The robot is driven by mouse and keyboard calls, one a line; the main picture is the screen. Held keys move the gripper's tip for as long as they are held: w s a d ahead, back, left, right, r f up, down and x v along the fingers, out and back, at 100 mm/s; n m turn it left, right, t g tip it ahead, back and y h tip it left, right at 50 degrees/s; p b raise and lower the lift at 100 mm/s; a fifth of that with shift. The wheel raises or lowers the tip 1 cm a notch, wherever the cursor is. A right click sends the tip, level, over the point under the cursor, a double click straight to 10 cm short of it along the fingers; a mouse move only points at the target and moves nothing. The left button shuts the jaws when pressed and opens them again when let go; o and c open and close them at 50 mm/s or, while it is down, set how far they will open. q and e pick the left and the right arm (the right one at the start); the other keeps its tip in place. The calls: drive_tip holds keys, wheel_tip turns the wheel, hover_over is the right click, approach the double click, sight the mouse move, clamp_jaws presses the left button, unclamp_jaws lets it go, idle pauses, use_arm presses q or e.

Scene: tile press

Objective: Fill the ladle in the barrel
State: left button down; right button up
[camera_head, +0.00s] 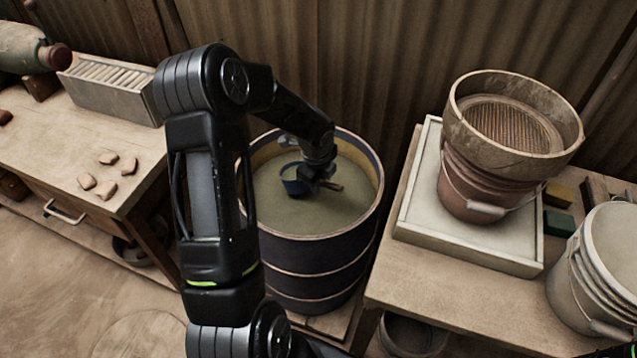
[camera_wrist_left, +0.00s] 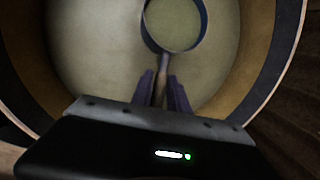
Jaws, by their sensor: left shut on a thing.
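My left gripper (camera_head: 318,186) is inside the barrel's mouth, above the liquid, shut on the handle of the ladle (camera_head: 293,180). In the left wrist view, the gripper's fingers (camera_wrist_left: 161,92) close around the handle. The ladle's round bowl (camera_wrist_left: 174,22) lies beyond them, dark-rimmed, and shows a greenish-grey surface inside like the liquid around it. I cannot tell how deep the bowl sits. My right gripper is not in view.
The right table (camera_head: 400,285) holds a tray (camera_head: 420,225) with a bucket (camera_head: 470,190) and a sieve (camera_head: 515,110) on top. Stacked pails (camera_head: 600,270) stand at the far right. The left table (camera_head: 60,160) holds small clay pieces and a crate (camera_head: 110,90).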

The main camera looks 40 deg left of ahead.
use_arm(q)
wheel_tip(320, 180, up, 13)
drive_tip(key=y+p, duration=0.1)
drive_tip(key=p, duration=0.5)
drive_tip(key=shift+d+r, duration=0.2)
drive_tip(key=shift+d, duration=0.2)
idle(0.7)
